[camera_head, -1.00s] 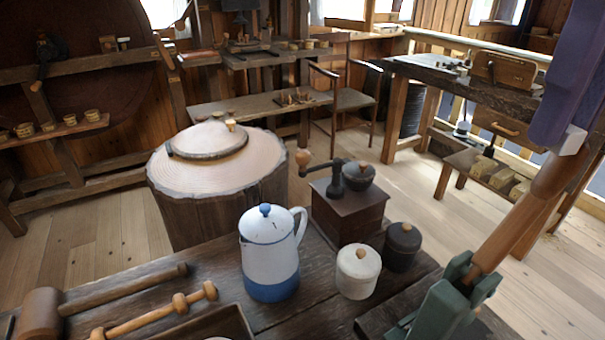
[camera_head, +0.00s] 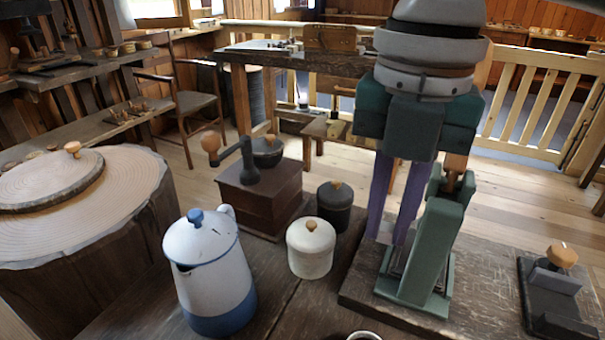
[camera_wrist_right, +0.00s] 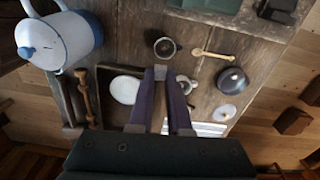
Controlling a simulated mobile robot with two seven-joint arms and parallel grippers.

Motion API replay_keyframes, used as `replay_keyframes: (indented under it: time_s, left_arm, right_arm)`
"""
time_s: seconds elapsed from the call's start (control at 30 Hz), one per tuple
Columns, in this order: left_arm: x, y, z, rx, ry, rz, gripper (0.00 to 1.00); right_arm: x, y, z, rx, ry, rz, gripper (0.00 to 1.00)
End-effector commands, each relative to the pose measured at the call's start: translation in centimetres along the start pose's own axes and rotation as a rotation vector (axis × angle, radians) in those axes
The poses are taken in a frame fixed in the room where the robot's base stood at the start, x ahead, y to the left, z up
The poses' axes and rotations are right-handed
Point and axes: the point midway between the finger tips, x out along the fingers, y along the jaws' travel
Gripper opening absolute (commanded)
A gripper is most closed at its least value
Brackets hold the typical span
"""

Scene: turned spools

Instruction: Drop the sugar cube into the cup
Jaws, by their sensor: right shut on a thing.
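My right gripper (camera_head: 388,238) points down over the workbench, with its two purple fingers beside the green lever press. In the right wrist view the fingertips (camera_wrist_right: 171,77) close on the small pale sugar cube, which can hardly be told from the tips there. A round metal-rimmed vessel with a dark inside, apparently the cup (camera_wrist_right: 165,48), stands on the bench just beyond the fingertips in that view. A rim, likely the same cup (camera_head: 364,337), shows at the bottom edge of the head view. My left gripper is not in view.
The green press (camera_head: 432,250) stands close beside the fingers. A blue-and-white pot (camera_head: 212,275), a white lidded jar (camera_head: 311,250), a dark jar (camera_head: 334,207) and a coffee mill (camera_head: 260,200) stand left. A wooden spoon (camera_wrist_right: 212,53) and dark bowl (camera_wrist_right: 232,81) lie right in the wrist view.

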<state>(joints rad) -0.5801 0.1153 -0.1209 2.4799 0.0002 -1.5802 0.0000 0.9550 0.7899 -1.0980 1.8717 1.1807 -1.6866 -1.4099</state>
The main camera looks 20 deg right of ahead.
Motion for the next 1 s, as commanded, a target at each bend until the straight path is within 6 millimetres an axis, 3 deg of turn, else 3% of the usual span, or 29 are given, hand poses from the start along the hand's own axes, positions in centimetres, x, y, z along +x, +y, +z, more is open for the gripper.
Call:
replay_keyframes:
  time_s: [0.03,0.2,0.4,0.67,1.0]
  left_arm:
    - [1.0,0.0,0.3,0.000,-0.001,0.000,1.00]
    - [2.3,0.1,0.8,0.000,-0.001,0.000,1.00]
    - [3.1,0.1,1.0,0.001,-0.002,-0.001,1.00]
    - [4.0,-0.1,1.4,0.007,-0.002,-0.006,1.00]
    - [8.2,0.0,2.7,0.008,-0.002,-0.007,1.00]
  right_arm:
    - [1.8,-0.3,-0.1,-0.113,0.002,-0.004,0.00]
    - [5.1,-1.1,-0.2,-0.503,-0.001,-0.008,0.00]
    - [7.3,-1.6,-0.3,-0.793,-0.006,-0.013,0.00]
    - [8.5,-1.8,-0.3,-0.888,-0.007,-0.014,0.00]
    - [12.0,-1.9,-0.2,-0.885,-0.008,-0.015,0.00]
